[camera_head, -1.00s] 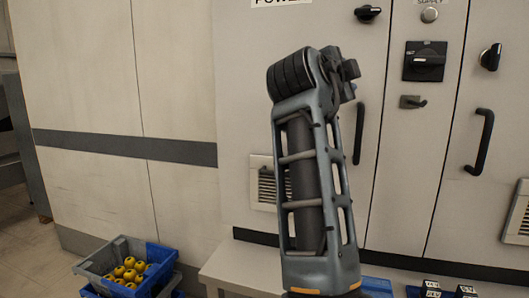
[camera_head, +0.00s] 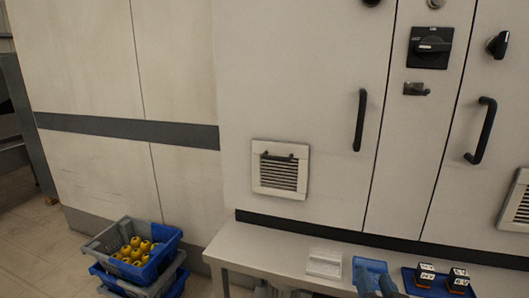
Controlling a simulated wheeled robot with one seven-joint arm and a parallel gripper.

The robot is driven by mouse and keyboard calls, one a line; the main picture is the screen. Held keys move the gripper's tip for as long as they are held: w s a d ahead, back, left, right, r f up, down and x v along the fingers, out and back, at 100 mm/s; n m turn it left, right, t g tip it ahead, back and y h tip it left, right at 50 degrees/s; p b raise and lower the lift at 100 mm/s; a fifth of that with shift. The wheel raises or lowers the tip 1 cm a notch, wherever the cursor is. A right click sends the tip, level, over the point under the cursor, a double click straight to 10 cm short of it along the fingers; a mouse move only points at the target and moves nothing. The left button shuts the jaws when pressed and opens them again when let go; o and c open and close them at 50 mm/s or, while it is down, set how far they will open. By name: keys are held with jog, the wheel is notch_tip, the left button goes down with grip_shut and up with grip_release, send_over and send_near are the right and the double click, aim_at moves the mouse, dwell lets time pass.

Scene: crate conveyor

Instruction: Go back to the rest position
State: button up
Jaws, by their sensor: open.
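A low bench (camera_head: 262,257) runs along the cabinet front, with a white tray (camera_head: 323,263), a blue bin (camera_head: 372,266) and a dark blue tray (camera_head: 411,277) holding small labelled boxes. Stacked blue and grey crates (camera_head: 163,253) with yellow items stand on the floor, left. Tall cabinets (camera_head: 290,90) fill the back.

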jog(key=s+d+f+n+g+y+p, duration=0.1)
jog(key=s+f+n+y, duration=0.1)
jog(key=s, duration=1.3)
jog(key=s+f+n+g+y+p, duration=0.1)
jog(key=s+f+n, duration=0.15)
jog(key=s, duration=1.25)
jog(key=s+r, duration=0.6)
jog(key=s, duration=0.4)
jog(key=shift+r+h+p, duration=0.15)
jog(key=shift+h+p, duration=0.15)
jog(key=shift+d+n, duration=0.1)
jog(key=shift+n, duration=0.15)
jog(key=shift+c, duration=0.3)
